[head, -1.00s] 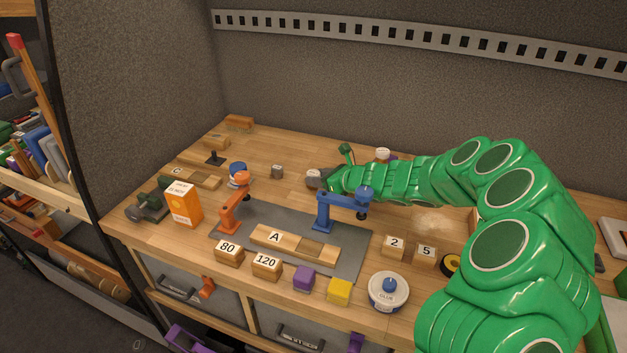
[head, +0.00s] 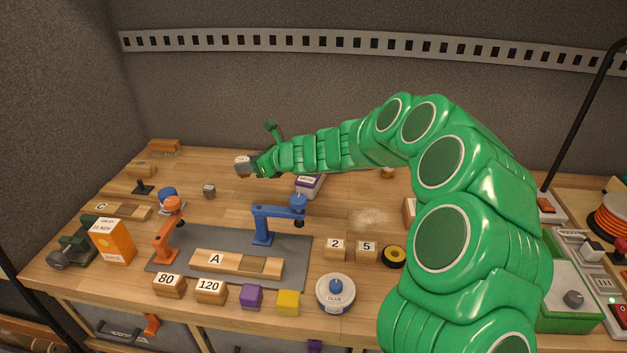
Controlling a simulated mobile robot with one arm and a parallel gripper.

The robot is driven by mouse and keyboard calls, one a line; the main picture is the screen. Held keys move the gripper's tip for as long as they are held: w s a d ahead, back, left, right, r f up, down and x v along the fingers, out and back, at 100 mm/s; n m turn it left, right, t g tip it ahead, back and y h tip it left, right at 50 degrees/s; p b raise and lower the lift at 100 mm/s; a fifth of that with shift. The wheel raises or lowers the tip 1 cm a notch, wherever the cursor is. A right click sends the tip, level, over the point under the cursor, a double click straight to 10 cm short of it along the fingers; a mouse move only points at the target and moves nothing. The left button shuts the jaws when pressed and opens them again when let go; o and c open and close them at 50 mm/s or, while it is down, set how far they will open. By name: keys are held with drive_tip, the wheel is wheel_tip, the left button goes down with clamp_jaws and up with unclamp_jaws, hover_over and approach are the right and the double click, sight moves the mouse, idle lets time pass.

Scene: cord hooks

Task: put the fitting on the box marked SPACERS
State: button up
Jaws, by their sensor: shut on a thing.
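My gripper (head: 256,168) is at the end of the green arm, above the back middle of the bench. It is shut on a small grey fitting (head: 242,161) that sticks out to its left, with a brownish lower part. The fitting appears held clear of the bench top. No box with a readable SPACERS mark shows. A box edge (head: 409,208) peeks out at the left of my arm, mostly hidden. A purple and white box marked MON (head: 308,186) stands below my forearm, partly covered.
A small grey block (head: 209,191) stands left of centre. Blue (head: 264,225) and orange (head: 169,232) clamp-like stands are on the grey mat (head: 225,285). Blocks marked 2 (head: 335,250) and 5 (head: 367,251), a glue tin (head: 336,293) and an orange box (head: 112,241) stand towards the front.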

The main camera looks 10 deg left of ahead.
drive_tip(key=s+d+r+m+t, duration=0.1)
drive_tip(key=d+r, duration=0.2)
drive_tip(key=d, duration=1)
drive_tip(key=s+d+r+m+t, duration=0.1)
drive_tip(key=d+r, duration=0.1)
drive_tip(key=d, duration=1.1)
drive_tip(key=s+d+r+m+t+h, duration=0.1)
drive_tip(key=s+d+r, duration=0.1)
drive_tip(key=s+d, duration=0.65)
drive_tip(key=s+d+r+m+t+h, duration=0.1)
drive_tip(key=s+d, duration=0.5)
drive_tip(key=d, duration=0.6)
hover_over(414, 213)
drive_tip(key=d, duration=0.2)
drive_tip(key=f, duration=0.8)
drive_tip(key=shift+d+f, duration=0.2)
drive_tip(key=shift+f, duration=0.05)
drive_tip(key=shift+w+f, duration=0.6)
drive_tip(key=shift+f, duration=1.65)
